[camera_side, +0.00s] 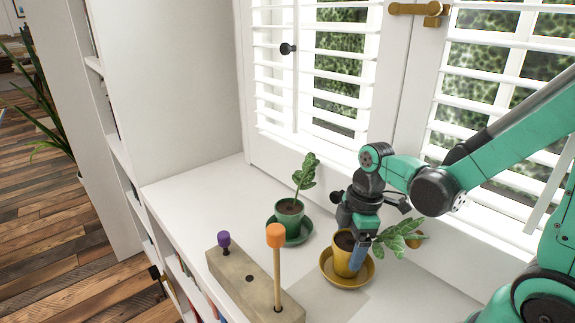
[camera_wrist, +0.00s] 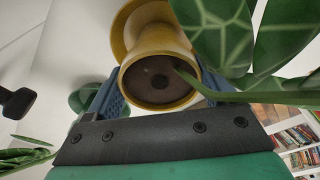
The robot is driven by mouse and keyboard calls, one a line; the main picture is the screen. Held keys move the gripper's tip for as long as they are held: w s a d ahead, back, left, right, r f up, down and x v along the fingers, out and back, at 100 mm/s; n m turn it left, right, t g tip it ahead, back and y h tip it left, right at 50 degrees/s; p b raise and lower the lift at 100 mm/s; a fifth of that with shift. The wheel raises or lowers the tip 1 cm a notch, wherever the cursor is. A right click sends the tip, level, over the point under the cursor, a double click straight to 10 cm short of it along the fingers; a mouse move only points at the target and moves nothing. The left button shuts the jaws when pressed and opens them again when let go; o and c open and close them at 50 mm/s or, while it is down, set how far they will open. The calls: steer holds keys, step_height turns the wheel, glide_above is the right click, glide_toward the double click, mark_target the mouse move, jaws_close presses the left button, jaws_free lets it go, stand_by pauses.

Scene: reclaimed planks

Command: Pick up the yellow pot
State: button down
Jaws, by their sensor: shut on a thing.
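The yellow pot (camera_side: 343,262) holds dark soil and a leafy plant (camera_side: 400,232) that leans right. It appears to stand in or just over its yellow saucer (camera_side: 370,276); I cannot tell whether they touch. My gripper (camera_side: 357,252) comes down from above and is shut on the pot, with a blue finger in front of its right side. In the wrist view the pot (camera_wrist: 158,82) lies between the blue finger pads, and the saucer (camera_wrist: 128,22) shows beyond it. Leaves cover part of the right side there, and the far finger is hidden in the side view.
A green pot (camera_side: 289,212) with a plant stands on a green saucer (camera_side: 302,236) to the left. In front is a wooden block (camera_side: 248,283) with a purple knob (camera_side: 223,240) and an orange-topped peg (camera_side: 276,236). White shutters (camera_side: 335,65) stand close behind the ledge.

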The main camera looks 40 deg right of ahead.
step_height(320, 180, up, 22)
steer(key=shift+r, duration=0.2)
stand_by(0.7)
steer(key=m, duration=0.3)
glide_above(346, 242)
steer(key=w, duration=0.2)
step_height(346, 242, down, 11)
steer(key=f, duration=0.2)
steer(key=s+f+m, duration=0.1)
steer(key=f, duration=0.2)
steer(key=s+f+m, duration=0.1)
steer(key=f, duration=0.1)
steer(key=shift+s+d+f+h, duration=0.2)
steer(key=shift+f+h, duration=0.1)
steer(key=shift+f, duration=0.1)
steer(key=shift+s+f+m, duration=0.15)
steer(key=shift+f+m, duration=0.15)
steer(key=shift+f, duration=1.5)
jaws_free()
